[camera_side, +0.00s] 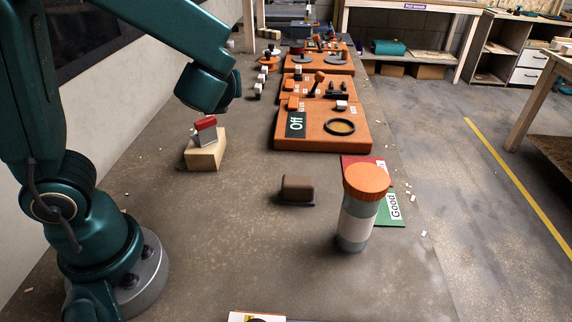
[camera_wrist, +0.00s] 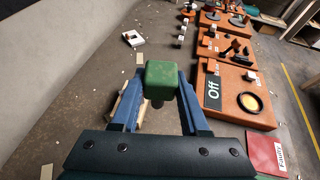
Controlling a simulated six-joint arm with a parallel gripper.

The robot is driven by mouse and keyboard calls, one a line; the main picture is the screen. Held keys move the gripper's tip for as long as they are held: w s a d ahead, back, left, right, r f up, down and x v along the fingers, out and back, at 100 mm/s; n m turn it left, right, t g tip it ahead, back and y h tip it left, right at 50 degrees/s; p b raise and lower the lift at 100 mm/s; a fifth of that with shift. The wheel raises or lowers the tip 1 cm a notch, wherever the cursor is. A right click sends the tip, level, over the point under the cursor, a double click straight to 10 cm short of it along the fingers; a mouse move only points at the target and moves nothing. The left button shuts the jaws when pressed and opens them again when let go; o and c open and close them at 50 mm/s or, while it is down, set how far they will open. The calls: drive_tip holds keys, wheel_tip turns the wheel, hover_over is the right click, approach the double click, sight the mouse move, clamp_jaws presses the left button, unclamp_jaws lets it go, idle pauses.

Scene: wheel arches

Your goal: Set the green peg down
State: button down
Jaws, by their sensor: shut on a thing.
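In the wrist view the green peg (camera_wrist: 161,76) is a block with rounded edges, held between the tips of my gripper's blue fingers (camera_wrist: 160,88). My gripper is shut on it. The peg covers part of the table behind it, and its lower end is hard to make out. A pale wooden block (camera_wrist: 126,104) shows partly behind the left finger. In the side view this wooden block (camera_side: 206,155) stands on the table with a grey and red piece (camera_side: 204,129) on top. The peg cannot be made out in the side view.
Orange panels (camera_side: 322,142) with an "Off" display, levers and a ring stand in a row along the table. A dark brown block (camera_side: 298,189) and an orange-capped jar (camera_side: 358,215) stand nearer. A green "Good" card (camera_side: 388,213) and a red card (camera_wrist: 266,152) lie beside them.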

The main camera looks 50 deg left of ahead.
drive_tip(key=s+d+f+n+g+h, duration=0.2)
drive_tip(key=s+f+n+g+h, duration=0.15)
drive_tip(key=s+n+g, duration=0.5)
drive_tip(key=s+d+f+n+g+h, duration=0.2)
drive_tip(key=s+f+n+g, duration=0.25)
drive_tip(key=n+g, duration=0.65)
drive_tip(key=d+r+n+h, duration=0.2)
drive_tip(key=d+n+h, duration=0.6)
drive_tip(key=n+h, duration=0.3)
drive_tip(key=w+d+r+n+t+h, duration=0.2)
drive_tip(key=w+n+t+h, duration=0.4)
drive_tip(key=n+t+h, duration=0.1)
drive_tip(key=shift+n, duration=0.25)
drive_tip(key=shift+s+d+f, duration=0.15)
drive_tip(key=shift+d+f, duration=1.7)
drive_tip(key=shift+d, duration=0.1)
drive_tip(key=shift+s+d+f, duration=0.15)
drive_tip(key=shift+d+f, duration=1.75)
drive_tip(key=shift+s+d+f, duration=0.15)
drive_tip(key=shift+d+f, duration=1.7)
drive_tip(key=shift+d, duration=0.1)
